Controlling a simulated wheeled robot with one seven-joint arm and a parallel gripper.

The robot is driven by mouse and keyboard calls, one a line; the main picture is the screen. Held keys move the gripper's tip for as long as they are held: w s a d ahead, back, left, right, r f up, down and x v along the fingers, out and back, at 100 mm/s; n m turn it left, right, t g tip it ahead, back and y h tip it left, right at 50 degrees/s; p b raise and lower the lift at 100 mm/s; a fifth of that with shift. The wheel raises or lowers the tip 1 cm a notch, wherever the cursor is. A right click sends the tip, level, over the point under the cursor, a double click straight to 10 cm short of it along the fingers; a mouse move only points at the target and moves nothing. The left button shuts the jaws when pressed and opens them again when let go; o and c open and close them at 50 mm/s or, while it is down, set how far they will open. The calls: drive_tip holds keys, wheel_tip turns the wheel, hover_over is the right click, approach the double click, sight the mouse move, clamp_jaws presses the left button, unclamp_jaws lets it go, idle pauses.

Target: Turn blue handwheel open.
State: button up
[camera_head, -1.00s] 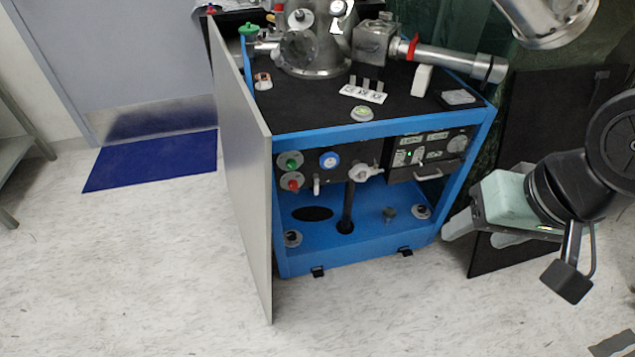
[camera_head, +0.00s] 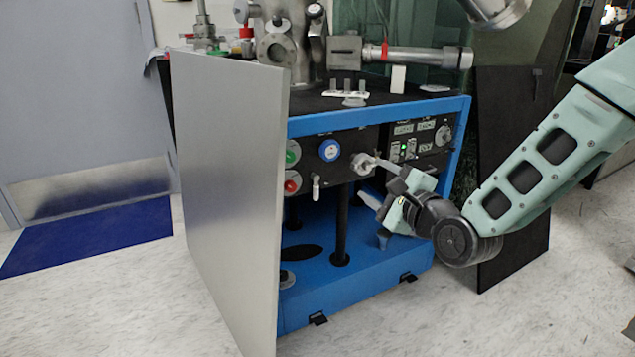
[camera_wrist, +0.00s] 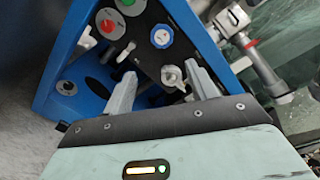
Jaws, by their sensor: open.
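The blue handwheel (camera_head: 330,150) is a round knob with a pale centre on the black front panel of the blue cabinet. It also shows in the wrist view (camera_wrist: 161,37), beyond and between my fingertips. My gripper (camera_head: 376,182) is open and empty, in front of the panel, to the right of and below the handwheel. In the wrist view my gripper (camera_wrist: 160,78) has its two fingers apart. A silver valve fitting (camera_wrist: 172,75) shows between them, nearer than the handwheel. I cannot tell whether a finger touches it.
Green (camera_head: 292,153) and red (camera_head: 292,182) knobs sit left of the handwheel, with a small silver lever (camera_head: 316,187) below. The open grey door (camera_head: 230,200) stands left of the cabinet opening. A control box (camera_head: 420,140) is on the right.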

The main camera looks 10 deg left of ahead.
sight(331, 152)
drive_tip(key=shift+m+t, duration=0.3)
drive_tip(key=shift+m, duration=0.1)
drive_tip(key=b+x, duration=0.2)
drive_tip(key=x, duration=0.6)
drive_tip(key=b+x, duration=0.2)
drive_tip(key=x, duration=0.7)
drive_tip(key=shift+w+a+f+b, duration=0.2)
drive_tip(key=shift+w+a+b, duration=0.05)
drive_tip(key=shift+b, duration=0.1)
drive_tip(key=c, duration=0.7)
